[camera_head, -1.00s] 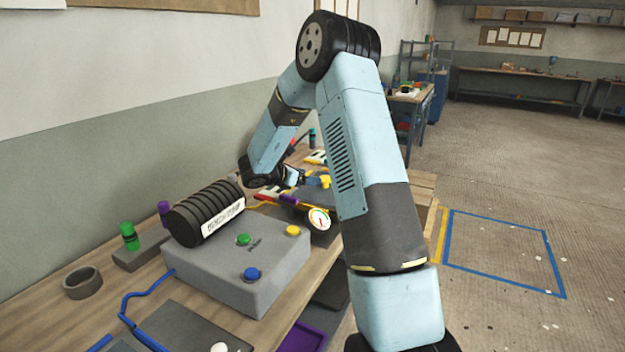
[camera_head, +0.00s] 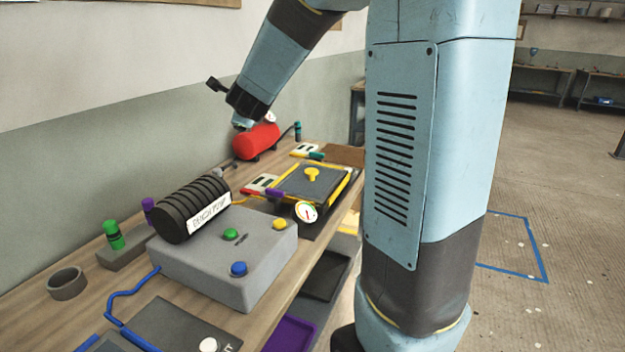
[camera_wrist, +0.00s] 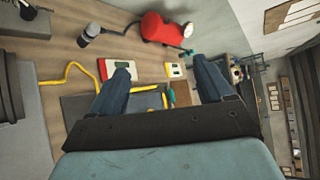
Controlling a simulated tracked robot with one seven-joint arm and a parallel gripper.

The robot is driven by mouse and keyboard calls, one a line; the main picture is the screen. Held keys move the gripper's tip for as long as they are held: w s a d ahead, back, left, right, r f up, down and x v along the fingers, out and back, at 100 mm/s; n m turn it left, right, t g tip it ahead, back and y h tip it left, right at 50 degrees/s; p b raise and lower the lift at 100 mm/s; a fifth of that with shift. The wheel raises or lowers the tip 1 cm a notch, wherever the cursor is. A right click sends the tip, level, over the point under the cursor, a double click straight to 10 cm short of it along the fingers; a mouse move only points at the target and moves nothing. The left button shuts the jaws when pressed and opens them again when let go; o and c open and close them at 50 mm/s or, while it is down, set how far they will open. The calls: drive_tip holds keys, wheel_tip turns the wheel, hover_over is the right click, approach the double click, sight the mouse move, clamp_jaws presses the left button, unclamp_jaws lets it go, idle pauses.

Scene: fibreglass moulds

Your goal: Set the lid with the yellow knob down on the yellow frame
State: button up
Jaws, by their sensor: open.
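The lid (camera_head: 301,184) is a dark grey plate with a yellow knob (camera_head: 312,174) on top. In the head view it lies on the yellow frame (camera_head: 338,187), whose yellow edges show around it; it looks about flat. I cannot tell whether it is fully seated. My gripper (camera_head: 241,123) is raised above the bench, apart from the lid, and looks near the red tank in the picture. In the wrist view my gripper (camera_wrist: 160,72) has its two fingers spread with nothing between them. The lid is mostly hidden there by the gripper.
A red tank (camera_head: 256,141) stands behind the frame. A round gauge (camera_head: 306,211) is at the frame's front. A grey box (camera_head: 230,262) with coloured buttons and a black ribbed cylinder (camera_head: 193,209) stand nearer on the bench. Purple and dark trays lie lower on the right.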

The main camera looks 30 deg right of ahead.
drive_tip(key=s+a+r+n+g+y, duration=0.1)
drive_tip(key=s+a+n+y, duration=0.1)
drive_tip(key=s+n, duration=0.55)
drive_tip(key=s+a+r+n+g+y, duration=0.1)
drive_tip(key=s+a+n+g, duration=0.1)
drive_tip(key=s+n, duration=0.5)
drive_tip(key=s+d+f+n+g, duration=0.1)
drive_tip(key=s+n, duration=0.2)
drive_tip(key=s, duration=0.4)
drive_tip(key=s+d+f+n+g, duration=0.2)
drive_tip(key=s+n, duration=0.2)
drive_tip(key=s, duration=0.4)
drive_tip(key=s+d+f+n+g+h, duration=0.1)
drive_tip(key=s+f+n, duration=0.1)
drive_tip(key=s, duration=0.6)
drive_tip(key=shift+d+n+g, duration=0.3)
drive_tip(key=shift+d+n, duration=0.1)
drive_tip(key=shift+n, duration=0.25)
drive_tip(key=shift+c, duration=0.4)
